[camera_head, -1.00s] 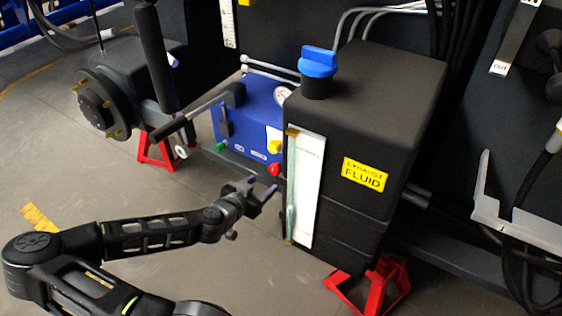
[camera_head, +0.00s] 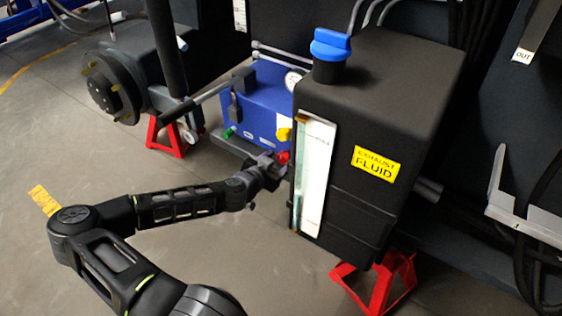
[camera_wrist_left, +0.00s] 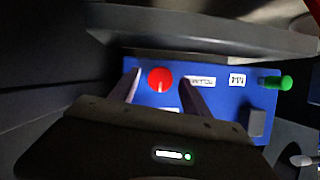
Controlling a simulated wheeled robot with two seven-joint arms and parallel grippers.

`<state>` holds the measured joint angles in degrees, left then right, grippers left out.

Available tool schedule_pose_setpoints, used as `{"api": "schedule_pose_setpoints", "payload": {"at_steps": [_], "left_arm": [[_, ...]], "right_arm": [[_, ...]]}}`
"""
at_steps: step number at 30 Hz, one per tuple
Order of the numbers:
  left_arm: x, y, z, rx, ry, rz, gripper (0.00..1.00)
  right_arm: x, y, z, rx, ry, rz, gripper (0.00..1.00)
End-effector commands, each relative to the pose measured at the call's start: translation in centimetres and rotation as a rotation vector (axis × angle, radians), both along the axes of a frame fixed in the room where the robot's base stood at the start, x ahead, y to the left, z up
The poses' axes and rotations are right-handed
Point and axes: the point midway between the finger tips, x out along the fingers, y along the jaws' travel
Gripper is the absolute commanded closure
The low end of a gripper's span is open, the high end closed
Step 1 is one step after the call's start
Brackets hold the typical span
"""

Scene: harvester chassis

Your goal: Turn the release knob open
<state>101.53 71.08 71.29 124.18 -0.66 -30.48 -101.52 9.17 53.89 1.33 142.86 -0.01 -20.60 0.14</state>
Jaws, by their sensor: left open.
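The blue box (camera_head: 262,112) stands on the floor side of the chassis, left of the black fluid tank. On its face are a red knob (camera_head: 283,157), a yellow knob (camera_head: 284,134) and a green knob (camera_head: 229,132). Which one is the release knob is not labelled legibly. My left gripper (camera_head: 275,166) is at the red knob, open. In the left wrist view the red knob (camera_wrist_left: 160,79) sits between the two spread fingers, which do not visibly touch it. The green knob (camera_wrist_left: 284,82) is to the right there. My right gripper is not in view.
The tall black tank (camera_head: 395,105) with a blue cap (camera_head: 331,45) stands close right of the gripper. A bar handle (camera_head: 205,98) sticks out left of the box. Red stands (camera_head: 380,285) support the tank. The floor at left is clear.

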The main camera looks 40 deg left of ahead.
Motion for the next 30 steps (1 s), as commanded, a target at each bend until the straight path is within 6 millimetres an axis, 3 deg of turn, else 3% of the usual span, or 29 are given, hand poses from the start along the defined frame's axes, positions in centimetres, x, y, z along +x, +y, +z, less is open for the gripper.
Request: {"api": "schedule_pose_setpoints", "payload": {"at_steps": [4,13,30], "left_arm": [[1.23,0.08,-0.55,-0.002,-0.001,0.000,0.44],[1.42,0.15,-0.57,-0.001,0.000,0.000,0.44],[1.39,0.12,-0.58,0.000,0.000,-0.001,0.91]], "right_arm": [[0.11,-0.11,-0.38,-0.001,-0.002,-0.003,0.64],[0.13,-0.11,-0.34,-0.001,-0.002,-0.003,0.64],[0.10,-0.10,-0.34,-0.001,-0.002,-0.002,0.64]]}}
